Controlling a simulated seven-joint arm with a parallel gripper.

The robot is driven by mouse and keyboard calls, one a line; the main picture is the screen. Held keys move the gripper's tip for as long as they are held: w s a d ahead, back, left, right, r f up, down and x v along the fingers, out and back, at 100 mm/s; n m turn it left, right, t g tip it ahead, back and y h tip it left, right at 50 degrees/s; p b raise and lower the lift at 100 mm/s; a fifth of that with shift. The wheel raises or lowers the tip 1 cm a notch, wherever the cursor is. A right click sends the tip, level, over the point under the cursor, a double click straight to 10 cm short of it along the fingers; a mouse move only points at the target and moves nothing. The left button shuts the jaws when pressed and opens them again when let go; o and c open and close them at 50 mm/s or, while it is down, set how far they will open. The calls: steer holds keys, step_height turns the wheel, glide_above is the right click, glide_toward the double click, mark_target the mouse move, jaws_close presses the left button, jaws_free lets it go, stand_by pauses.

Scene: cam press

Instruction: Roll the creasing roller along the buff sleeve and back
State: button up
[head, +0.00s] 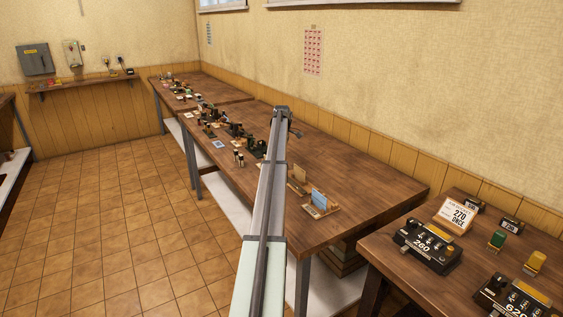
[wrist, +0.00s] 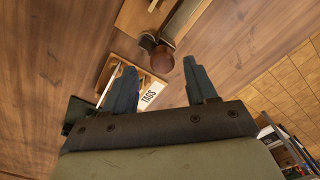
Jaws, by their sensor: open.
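My gripper (wrist: 160,66) is open in the wrist view, its two dark fingers spread apart. A round brown knob (wrist: 163,60) with a dark metal part beside it shows between and just beyond the fingertips; it looks like the handle of the creasing roller. The fingers are not closed on it, and I cannot tell the height gap. A wooden tray (wrist: 133,17) with a greyish-tan strip, possibly the buff sleeve, lies beyond the knob at the top edge. In the head view my gripper (head: 291,128) is small over the long table; roller and sleeve cannot be made out there.
A wooden holder with a white "TAGS" label (wrist: 149,96) lies close by the left finger. In the head view, a stand with blue cards (head: 320,200) is on the long table (head: 365,190), whose near right part is bare. Several small items crowd its far left.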

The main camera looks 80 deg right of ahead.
step_height(320, 180, up, 10)
steer(key=shift+r, duration=0.25)
stand_by(0.4)
steer(key=s+f+m+t, duration=0.15)
steer(key=s+f, duration=0.25)
steer(key=s, duration=0.5)
steer(key=s+f+m+t, duration=0.15)
steer(key=s+f, duration=0.25)
steer(key=s, duration=0.5)
steer(key=w+r+n+t, duration=0.35)
steer(key=w+t, duration=0.25)
steer(key=w, duration=0.2)
steer(key=shift+m, duration=0.25)
steer(key=x, duration=1.3)
steer(key=shift+w+a+f, duration=0.1)
steer(key=shift+w+a, duration=0.05)
steer(key=shift+w, duration=0.1)
jaws_close()
